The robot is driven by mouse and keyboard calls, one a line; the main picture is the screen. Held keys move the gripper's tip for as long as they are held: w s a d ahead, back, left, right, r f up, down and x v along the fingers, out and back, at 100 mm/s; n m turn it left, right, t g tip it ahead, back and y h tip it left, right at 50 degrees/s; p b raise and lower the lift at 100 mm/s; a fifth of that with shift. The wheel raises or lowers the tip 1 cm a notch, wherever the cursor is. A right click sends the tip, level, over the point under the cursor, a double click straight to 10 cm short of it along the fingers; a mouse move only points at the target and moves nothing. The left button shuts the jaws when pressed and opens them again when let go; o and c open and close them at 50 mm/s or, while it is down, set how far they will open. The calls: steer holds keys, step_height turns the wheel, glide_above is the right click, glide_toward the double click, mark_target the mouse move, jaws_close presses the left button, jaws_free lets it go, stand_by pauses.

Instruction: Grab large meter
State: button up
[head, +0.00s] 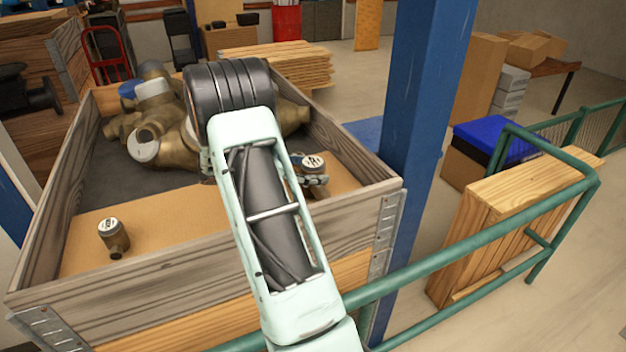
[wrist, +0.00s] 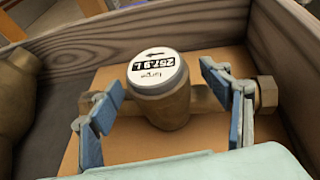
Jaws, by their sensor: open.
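A brass meter (wrist: 168,95) with a round white face and a digital readout lies on a cardboard sheet in the crate; its face also shows right of my arm in the head view (head: 312,161). My gripper (wrist: 164,92) is open, with one blue-padded finger on each side of the meter body, over its pipe ends. I cannot tell whether the fingers touch it. In the head view my arm hides most of the gripper. Another small meter (head: 112,235) stands at the front left. Larger brass meters (head: 160,115) are piled behind.
The wooden crate (head: 180,262) has raised walls; its wall is close behind and right of the meter in the wrist view (wrist: 285,60). A blue post (head: 425,90) and a green railing (head: 470,240) stand right of the crate. Cardboard between the small meters is bare.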

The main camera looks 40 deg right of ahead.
steer(key=shift+d+f, duration=0.3)
steer(key=shift+d, duration=0.3)
jaws_close()
steer(key=shift+d+r, duration=0.1)
steer(key=shift+r, duration=0.2)
